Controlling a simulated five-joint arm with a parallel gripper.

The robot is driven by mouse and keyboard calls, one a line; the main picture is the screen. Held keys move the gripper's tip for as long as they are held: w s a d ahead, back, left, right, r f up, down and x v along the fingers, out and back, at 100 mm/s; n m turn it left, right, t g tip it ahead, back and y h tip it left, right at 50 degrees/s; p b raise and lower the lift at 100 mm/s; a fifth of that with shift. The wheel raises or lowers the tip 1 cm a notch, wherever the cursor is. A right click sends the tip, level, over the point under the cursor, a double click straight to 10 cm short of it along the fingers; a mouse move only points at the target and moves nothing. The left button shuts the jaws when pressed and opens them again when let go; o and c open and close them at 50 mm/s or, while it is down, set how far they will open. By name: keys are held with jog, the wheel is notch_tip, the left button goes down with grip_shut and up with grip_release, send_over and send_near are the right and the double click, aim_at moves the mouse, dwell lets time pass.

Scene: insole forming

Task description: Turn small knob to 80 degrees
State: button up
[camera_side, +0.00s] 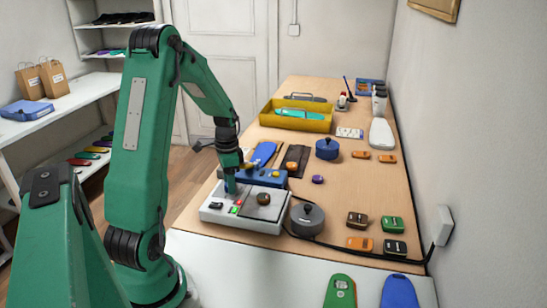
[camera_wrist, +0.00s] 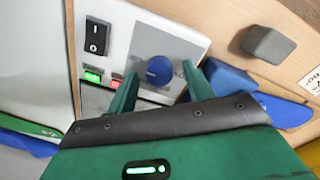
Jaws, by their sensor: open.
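The small blue knob (camera_wrist: 159,70) sits on a grey dial plate on the white control box (camera_side: 216,214). In the wrist view it lies between the tips of my gripper (camera_wrist: 159,72), with one green finger on each side. The fingers are open, and gaps show between them and the knob. In the side view my gripper (camera_side: 230,188) points down over the left back part of the box and hides the knob. The knob's angle marks are too small to read.
A rocker switch (camera_wrist: 97,35), a green light (camera_wrist: 93,76) and a red light (camera_wrist: 116,78) are beside the knob. A larger brown knob (camera_side: 264,198) is on the box's dark plate.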

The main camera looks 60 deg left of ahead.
jog(key=shift+f, duration=0.2)
jog(key=c, duration=1)
